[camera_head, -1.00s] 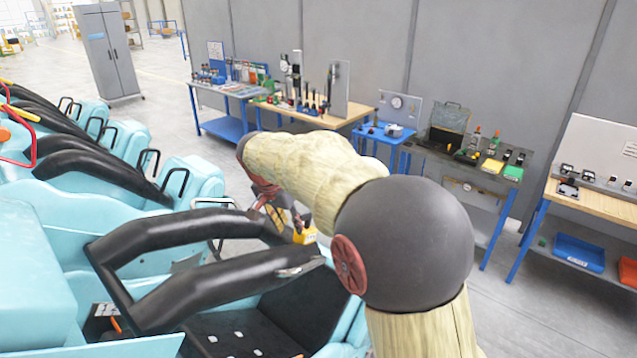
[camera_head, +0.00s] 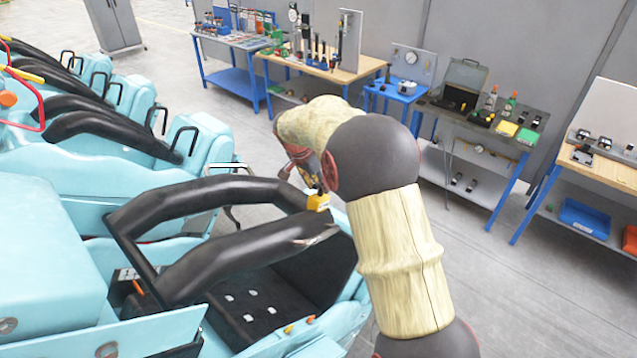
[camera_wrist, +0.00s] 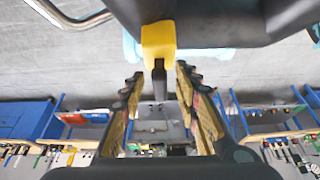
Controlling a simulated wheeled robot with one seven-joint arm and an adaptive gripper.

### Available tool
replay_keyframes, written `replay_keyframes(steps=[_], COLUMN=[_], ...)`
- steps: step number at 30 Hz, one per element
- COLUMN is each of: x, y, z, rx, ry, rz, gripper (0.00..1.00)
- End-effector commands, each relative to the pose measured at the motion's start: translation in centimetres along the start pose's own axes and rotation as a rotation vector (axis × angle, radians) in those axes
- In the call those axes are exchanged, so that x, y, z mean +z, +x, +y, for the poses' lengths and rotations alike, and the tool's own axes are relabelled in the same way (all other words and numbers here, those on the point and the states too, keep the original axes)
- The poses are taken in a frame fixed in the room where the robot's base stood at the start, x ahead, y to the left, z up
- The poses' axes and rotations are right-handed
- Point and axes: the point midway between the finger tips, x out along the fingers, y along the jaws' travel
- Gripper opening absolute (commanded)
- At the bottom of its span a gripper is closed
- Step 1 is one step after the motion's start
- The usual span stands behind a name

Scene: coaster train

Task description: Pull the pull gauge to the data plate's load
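A small yellow block (camera_head: 318,201), perhaps the pull gauge, sits at the end of a black restraint bar (camera_head: 225,190) on the turquoise coaster car. In the wrist view the yellow block (camera_wrist: 158,45) is at top centre, with a dark narrow piece (camera_wrist: 158,84) extending from it between my fingers. My gripper (camera_wrist: 158,92) has its gold-padded fingers apart on both sides of that piece, with gaps visible. In the head view my gripper (camera_head: 307,172) is beside the yellow block, partly hidden by my arm. I cannot make out a gauge reading or a readable data plate.
More turquoise cars (camera_head: 190,150) with black restraints stand at left. Workbenches with tools line the wall, including a wooden-topped bench (camera_head: 330,75) and a dark bench (camera_head: 480,128). Blue (camera_head: 584,218) and orange bins are low at right. Grey floor lies open between car and benches.

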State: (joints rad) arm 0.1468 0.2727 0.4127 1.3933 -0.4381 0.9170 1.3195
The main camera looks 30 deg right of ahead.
Motion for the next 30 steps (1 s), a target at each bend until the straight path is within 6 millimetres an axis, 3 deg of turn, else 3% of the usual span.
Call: replay_keyframes(steps=[8,25,30], x=[0.01,0.01,0.01], y=[0.24,0.2,0.19], z=[0.01,0.0,0.0], rx=[0.0,0.0,-0.001], ry=[0.0,0.0,0.0], rz=[0.0,0.0,0.0], gripper=[0.32,0.0,0.0])
